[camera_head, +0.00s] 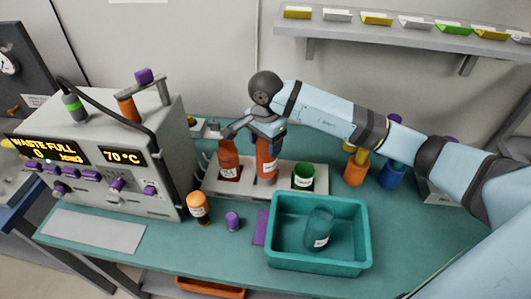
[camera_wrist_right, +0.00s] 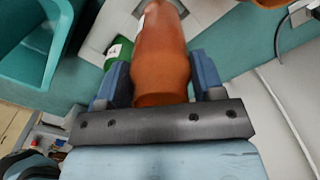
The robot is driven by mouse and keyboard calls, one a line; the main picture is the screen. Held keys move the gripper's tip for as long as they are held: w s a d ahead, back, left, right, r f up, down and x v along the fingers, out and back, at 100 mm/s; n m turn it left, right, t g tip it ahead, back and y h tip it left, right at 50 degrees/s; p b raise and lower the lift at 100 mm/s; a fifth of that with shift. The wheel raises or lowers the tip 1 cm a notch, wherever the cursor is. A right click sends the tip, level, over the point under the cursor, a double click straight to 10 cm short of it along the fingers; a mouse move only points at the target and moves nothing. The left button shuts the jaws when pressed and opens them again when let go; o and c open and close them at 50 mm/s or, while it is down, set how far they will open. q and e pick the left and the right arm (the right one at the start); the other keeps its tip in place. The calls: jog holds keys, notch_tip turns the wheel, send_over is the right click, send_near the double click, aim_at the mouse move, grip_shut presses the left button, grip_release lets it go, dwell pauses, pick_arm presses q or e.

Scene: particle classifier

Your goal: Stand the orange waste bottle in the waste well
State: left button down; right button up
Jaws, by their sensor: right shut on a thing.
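An orange bottle (camera_head: 266,165) with a white label stands upright over the middle of the white rack (camera_head: 320,171). My right gripper (camera_head: 267,133) is shut on its upper part from above. In the right wrist view the orange bottle (camera_wrist_right: 162,60) lies between the two blue-grey fingers (camera_wrist_right: 160,88). I cannot tell whether its base is fully seated in a well. A darker orange-brown bottle (camera_head: 229,162) stands just left of it in the rack. A green cup-like vessel (camera_head: 303,176) stands to the right. My left gripper is not in view.
A teal bin (camera_head: 283,252) holding a clear teal vessel (camera_head: 318,230) is in front. The grey machine (camera_head: 160,120) reading "WASTE FULL" is at left. A small orange bottle (camera_head: 198,208) and purple cap (camera_head: 232,221) stand before the rack. Orange (camera_head: 355,170) and blue (camera_head: 391,176) holders stand right.

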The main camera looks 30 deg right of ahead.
notch_tip(320, 180, down, 4)
jog(key=shift+f, duration=0.2)
jog(key=shift+f, duration=0.25)
jog(key=o, duration=1.2)
jog(key=shift+c, duration=0.2)
jog(key=shift+r, duration=0.1)
